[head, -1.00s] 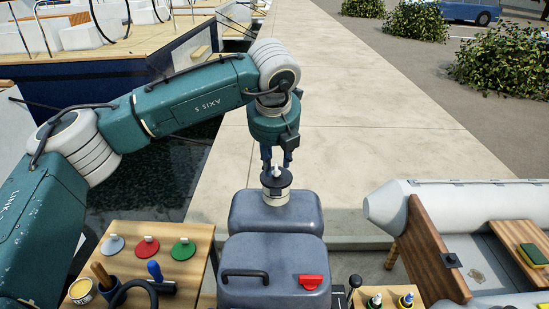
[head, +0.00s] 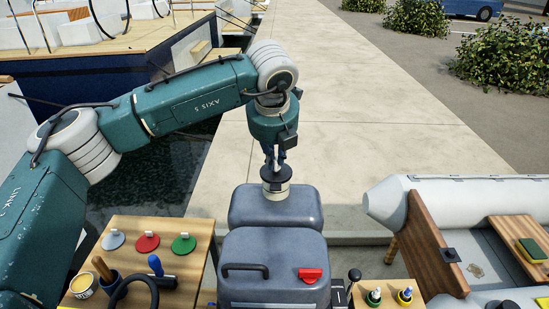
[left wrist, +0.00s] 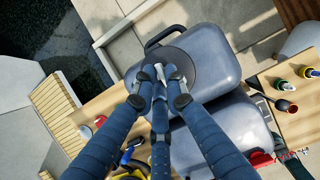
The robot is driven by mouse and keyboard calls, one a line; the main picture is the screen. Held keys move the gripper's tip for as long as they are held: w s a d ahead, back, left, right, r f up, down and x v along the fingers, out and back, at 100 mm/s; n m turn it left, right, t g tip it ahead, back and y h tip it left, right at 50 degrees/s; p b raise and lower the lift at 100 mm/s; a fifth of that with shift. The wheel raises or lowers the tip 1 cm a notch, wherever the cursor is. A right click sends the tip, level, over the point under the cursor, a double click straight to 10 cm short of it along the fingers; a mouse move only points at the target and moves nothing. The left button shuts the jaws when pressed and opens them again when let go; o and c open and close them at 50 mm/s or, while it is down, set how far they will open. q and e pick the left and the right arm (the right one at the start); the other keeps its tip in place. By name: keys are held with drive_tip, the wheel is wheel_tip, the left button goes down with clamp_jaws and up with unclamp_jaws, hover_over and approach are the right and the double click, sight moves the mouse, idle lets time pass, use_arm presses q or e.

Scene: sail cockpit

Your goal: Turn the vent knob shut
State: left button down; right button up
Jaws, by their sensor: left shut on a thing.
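The vent knob is a pale tab on a round black disc (head: 276,174), which caps a short white neck on top of the rear grey tank (head: 300,208). My left gripper (head: 275,162) comes down from above, with its fingers closed together at the knob. In the left wrist view the fingertips (left wrist: 163,74) are shut around the pale tab, over the black disc (left wrist: 196,72). The fingers hide most of the tab, so its exact angle cannot be told. My right gripper is not in view.
A front grey tank (head: 270,250) carries a black handle and a red knob (head: 310,275). A wooden bench (head: 190,230) at left holds coloured discs and tools. A small wooden shelf (head: 373,290) with bottles stands at right, beside a grey inflatable boat (head: 470,190).

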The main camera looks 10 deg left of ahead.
use_arm(q)
drive_tip(key=shift+a+f+m+h+b, duration=0.15)
drive_tip(key=shift+m+h+b, duration=0.25)
drive_tip(key=shift+m+b, duration=0.5)
drive_tip(key=shift+w+m+h+b, duration=0.1)
drive_tip(key=shift+m+h+b, duration=0.2)
drive_tip(key=shift+m+b, duration=0.4)
drive_tip(key=shift+m+h, duration=0.3)
drive_tip(key=shift+m, duration=0.7)
drive_tip(key=shift+w+m+h, duration=0.1)
drive_tip(key=shift+m+h, duration=0.3)
drive_tip(key=shift+m, duration=0.5)
drive_tip(key=shift+r+m+g, duration=0.25)
drive_tip(key=shift+m+g, duration=0.15)
drive_tip(key=shift+m, duration=0.5)
drive_tip(key=m+h+p, duration=0.1)
drive_tip(key=m, duration=0.1)
drive_tip(key=shift+w+a+m+g+p, duration=0.1)
drive_tip(key=shift+m+g+p, duration=0.2)
drive_tip(key=shift+p, duration=0.05)
drive_tip(key=m+g+h+p, duration=0.1)
drive_tip(key=m+p, duration=0.2)
drive_tip(key=m, duration=0.1)
drive_tip(key=shift+w+r, duration=0.1)
drive_tip(key=shift+w, duration=0.05)
drive_tip(key=shift+m+g+p, duration=0.5)
drive_tip(key=shift+m+p, duration=0.15)
drive_tip(key=shift+m, duration=0.45)
